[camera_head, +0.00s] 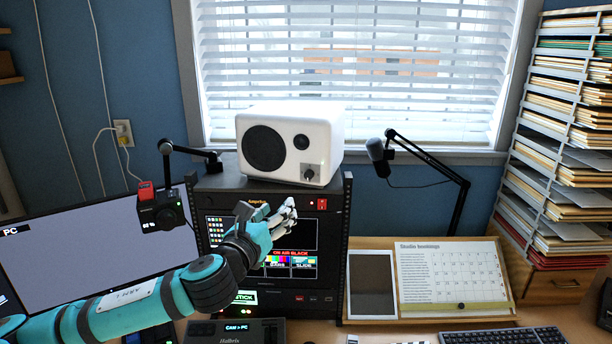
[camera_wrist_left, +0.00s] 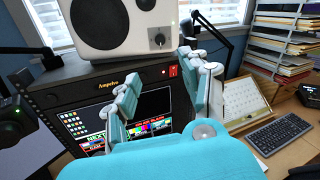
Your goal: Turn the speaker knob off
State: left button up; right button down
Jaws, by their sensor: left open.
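The white speaker (camera_head: 326,130) lies on its side on top of the black equipment rack (camera_head: 338,225), in front of the window. Its dark round knob (camera_head: 309,174) sits on a grey plate at the lower right of the front face. In the left wrist view the knob (camera_wrist_left: 157,40) shows ahead of the fingers, with a small light above it. My left gripper (camera_head: 270,211) is open and empty, in front of the rack's screen and below the knob. In the left wrist view the left gripper (camera_wrist_left: 163,73) has its fingers spread, apart from the knob. My right gripper is not in view.
A camera on an arm (camera_head: 160,208) stands left of the rack, before a large monitor (camera_head: 100,255). A microphone on a boom (camera_head: 378,155) stands to the right. A calendar board (camera_head: 450,275), a keyboard (camera_head: 505,336) and paper shelves (camera_head: 565,130) are further right.

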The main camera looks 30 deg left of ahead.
pick_arm(q)
jog(key=p, duration=0.7)
send_near(307, 176)
jog(key=x, duration=0.7)
jog(key=shift+w+r, duration=0.1)
jog(key=shift+w, duration=0.05)
jog(key=shift+w+a, duration=0.1)
jog(key=shift+w, duration=0.5)
grip_shut()
